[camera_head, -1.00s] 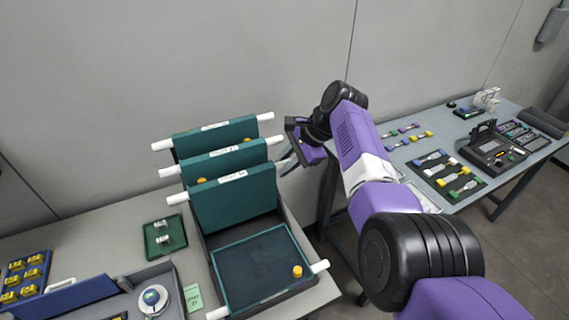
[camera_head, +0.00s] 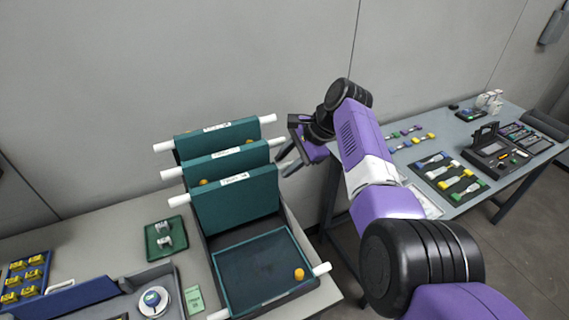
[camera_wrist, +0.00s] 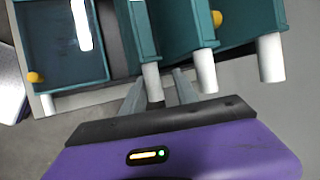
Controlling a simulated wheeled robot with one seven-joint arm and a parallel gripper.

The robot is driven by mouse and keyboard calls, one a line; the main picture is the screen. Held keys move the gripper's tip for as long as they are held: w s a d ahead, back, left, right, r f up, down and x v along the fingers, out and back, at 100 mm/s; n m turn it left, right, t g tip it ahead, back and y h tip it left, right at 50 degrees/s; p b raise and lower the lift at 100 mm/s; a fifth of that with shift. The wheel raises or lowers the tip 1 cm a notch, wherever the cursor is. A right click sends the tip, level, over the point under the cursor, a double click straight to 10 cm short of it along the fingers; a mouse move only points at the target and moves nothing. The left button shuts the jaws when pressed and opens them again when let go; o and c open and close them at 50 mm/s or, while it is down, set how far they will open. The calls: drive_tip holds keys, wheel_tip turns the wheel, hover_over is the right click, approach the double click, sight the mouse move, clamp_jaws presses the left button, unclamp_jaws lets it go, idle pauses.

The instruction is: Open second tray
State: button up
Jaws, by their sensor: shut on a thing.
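A stack of teal trays stands on the left table. The lowest tray (camera_head: 262,268) lies flat, with an orange knob on its right side. Three trays are tilted upright behind it: the front one (camera_head: 237,203), a middle one (camera_head: 225,168) and a rear one (camera_head: 215,142). Each has white rod handles at its sides. My gripper (camera_head: 287,162) is at the right side of the front upright tray. In the wrist view my gripper (camera_wrist: 157,88) has its fingers around that tray's white handle (camera_wrist: 152,80). The middle tray's handle (camera_wrist: 204,70) is just right of the fingers.
A small green tray (camera_head: 165,239) and a blue box of yellow parts (camera_head: 26,281) lie left of the stack. A right-hand table (camera_head: 470,150) holds tools and colored parts. The wall is close behind the stack.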

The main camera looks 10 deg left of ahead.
drive_tip(key=v, duration=0.7)
drive_tip(key=shift+b, duration=0.3)
drive_tip(key=shift+w, duration=0.1)
